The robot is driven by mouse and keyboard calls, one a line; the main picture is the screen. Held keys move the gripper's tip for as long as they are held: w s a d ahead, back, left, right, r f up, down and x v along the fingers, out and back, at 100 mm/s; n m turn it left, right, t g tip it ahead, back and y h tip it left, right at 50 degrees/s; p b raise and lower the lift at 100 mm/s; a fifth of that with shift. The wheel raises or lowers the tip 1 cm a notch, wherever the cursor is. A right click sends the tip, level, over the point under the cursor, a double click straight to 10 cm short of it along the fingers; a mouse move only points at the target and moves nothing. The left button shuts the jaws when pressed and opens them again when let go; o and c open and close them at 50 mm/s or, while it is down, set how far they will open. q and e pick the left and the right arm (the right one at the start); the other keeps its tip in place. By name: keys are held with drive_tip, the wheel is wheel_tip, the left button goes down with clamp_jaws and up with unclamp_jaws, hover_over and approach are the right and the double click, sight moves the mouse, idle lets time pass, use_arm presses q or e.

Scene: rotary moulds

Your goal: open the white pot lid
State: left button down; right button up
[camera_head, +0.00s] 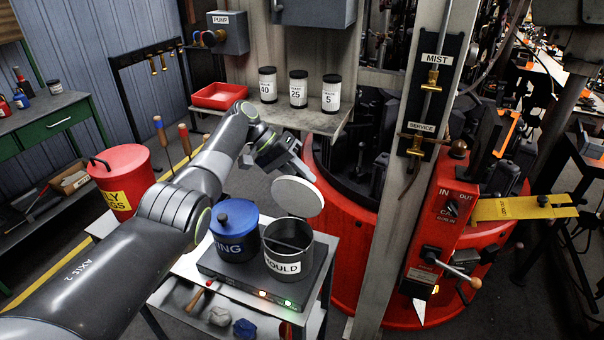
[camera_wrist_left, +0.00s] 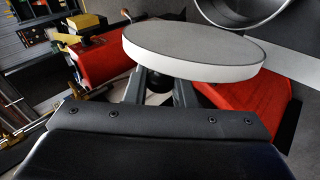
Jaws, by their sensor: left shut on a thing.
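The white lid (camera_head: 298,196) is in the air, tilted, above and slightly right of the pot labelled "MOULD" (camera_head: 288,267). The pot stands uncovered on the small cart, and a dark stick-like thing shows inside its mouth. My left gripper (camera_head: 296,172) is shut on the lid's knob side; the knob itself is mostly hidden. In the left wrist view the lid (camera_wrist_left: 195,50) fills the upper middle, with the gripper fingers (camera_wrist_left: 160,88) beneath it. The pot's round rim (camera_wrist_left: 243,22) shows behind it. My right gripper is not in view.
A blue-lidded pot (camera_head: 235,218) stands close left of the open pot. The cart's dark plate (camera_head: 222,270) carries both. A red machine (camera_head: 335,240) and a grey post (camera_head: 398,190) stand to the right.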

use_arm(q)
drive_tip(key=shift+w, duration=0.2)
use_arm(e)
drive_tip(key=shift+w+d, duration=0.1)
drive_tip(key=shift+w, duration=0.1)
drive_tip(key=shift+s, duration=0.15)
use_arm(q)
drive_tip(key=c, duration=1.3)
unclamp_jaws()
drive_tip(key=shift+d, duration=0.1)
